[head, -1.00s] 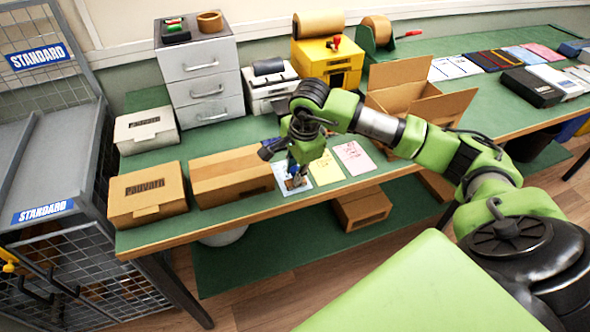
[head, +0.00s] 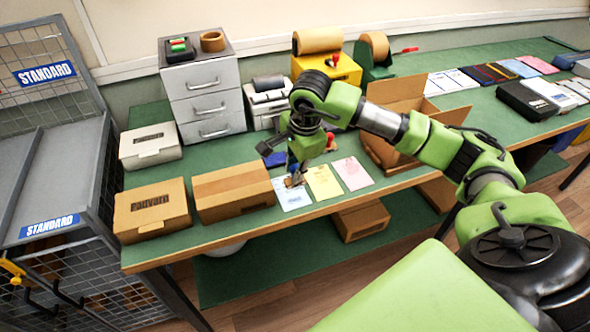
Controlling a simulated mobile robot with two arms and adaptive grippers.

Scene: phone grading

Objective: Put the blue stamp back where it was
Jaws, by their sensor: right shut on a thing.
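My right gripper (head: 295,180) points down over the back part of a light blue sheet (head: 293,196) near the bench's front edge. It is shut on the blue stamp (head: 292,166), which is small and mostly hidden by the fingers. I cannot tell whether the stamp touches the sheet. A dark blue flat pad (head: 275,159) lies just behind and left of the gripper. A small red-topped thing (head: 330,140) shows behind the wrist, partly hidden. My left gripper is out of view.
A yellow sheet (head: 323,182) and a pink sheet (head: 352,173) lie to the right. A closed carton (head: 233,192) stands close on the left, an open carton (head: 399,92) on the right behind my arm. A grey drawer unit (head: 204,100) stands at the back.

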